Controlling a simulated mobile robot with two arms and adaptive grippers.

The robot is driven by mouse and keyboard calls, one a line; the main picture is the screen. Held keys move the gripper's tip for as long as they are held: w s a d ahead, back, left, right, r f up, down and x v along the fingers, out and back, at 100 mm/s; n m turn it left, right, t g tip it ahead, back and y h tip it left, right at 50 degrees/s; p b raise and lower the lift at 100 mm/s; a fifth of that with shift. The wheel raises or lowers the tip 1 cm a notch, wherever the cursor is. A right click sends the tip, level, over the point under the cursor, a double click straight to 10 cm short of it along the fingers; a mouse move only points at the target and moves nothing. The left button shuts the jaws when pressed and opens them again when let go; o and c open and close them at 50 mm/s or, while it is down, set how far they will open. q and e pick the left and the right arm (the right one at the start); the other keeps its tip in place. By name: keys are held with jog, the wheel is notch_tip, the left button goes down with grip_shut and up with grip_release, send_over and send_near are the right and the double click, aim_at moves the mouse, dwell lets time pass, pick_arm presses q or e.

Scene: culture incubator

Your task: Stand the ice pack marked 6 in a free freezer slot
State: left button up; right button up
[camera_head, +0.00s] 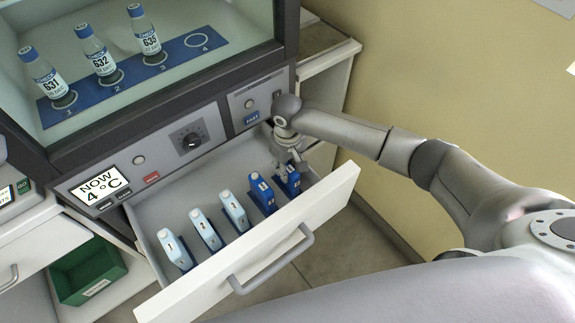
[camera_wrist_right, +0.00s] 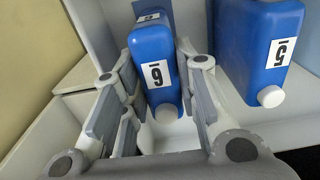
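The dark blue ice pack marked 6 (camera_wrist_right: 152,42) stands upright in the open drawer. In the right wrist view its white label and white cap face the camera. In the head view it is the rightmost pack (camera_head: 291,185), partly covered by my right gripper (camera_head: 287,164). The fingers of my right gripper (camera_wrist_right: 160,85) lie on both sides of the pack, very close to it. I cannot tell whether they press on it. A second dark blue pack (camera_head: 261,192), marked 5, stands beside it; it also shows in the right wrist view (camera_wrist_right: 262,45). My left gripper is not in view.
Several packs stand in the drawer, including light blue ones (camera_head: 205,228). The drawer front (camera_head: 330,200) with its handle sticks out. Above is a glass cabinet with bottles on a numbered blue strip (camera_head: 120,80). A green bin (camera_head: 88,272) stands at lower left.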

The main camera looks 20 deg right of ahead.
jog(key=o, duration=0.5)
jog(key=shift+r, duration=0.1)
notch_tip(320, 180, up, 12)
jog(key=shift+r+p, duration=0.1)
jog(key=shift+p, duration=0.4)
